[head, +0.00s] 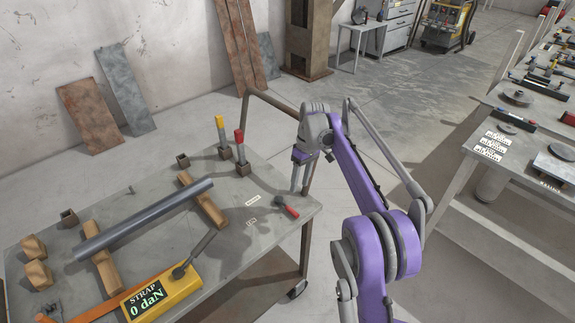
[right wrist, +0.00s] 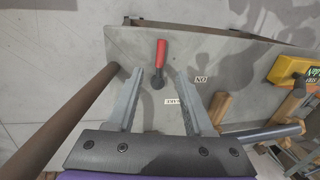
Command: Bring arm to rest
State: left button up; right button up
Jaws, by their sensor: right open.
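My right arm (head: 375,185) reaches up from the bottom of the head view and bends over toward the workbench (head: 225,262). My right gripper (head: 299,188) hangs fingers down by the bench's right edge. In the right wrist view the gripper (right wrist: 160,74) is open, with nothing between its fingers. My left gripper is not in view.
A grey pipe (head: 145,222) lies across wooden blocks. A yellow box (head: 178,293) reads "STRAP 0 daN". Two handled tools, yellow (head: 221,135) and red (head: 240,150), stand in sockets at the back edge. Another table (head: 455,168) stands at right. Open floor (head: 410,95) lies behind my arm.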

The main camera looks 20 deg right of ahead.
jog(key=shift+r, duration=0.1)
jog(key=s+a+r+m+t+h+p, duration=0.1)
jog(key=s+a+r+p, duration=0.1)
jog(key=s+a+r, duration=0.4)
jog(key=s+a+r+m+t+p, duration=0.15)
jog(key=s+r, duration=0.25)
jog(key=s, duration=0.4)
jog(key=s+a+f+m+t+p, duration=0.1)
jog(key=s+f+t+p, duration=0.1)
jog(key=s, duration=0.7)
jog(key=s+a+f+t+h+p, duration=0.1)
jog(key=s+a+f+p, duration=0.1)
jog(key=s, duration=0.7)
jog(key=shift+s+a+m+t+p, duration=0.15)
jog(key=shift+a+m+t+p, duration=0.2)
jog(key=shift+p, duration=0.15)
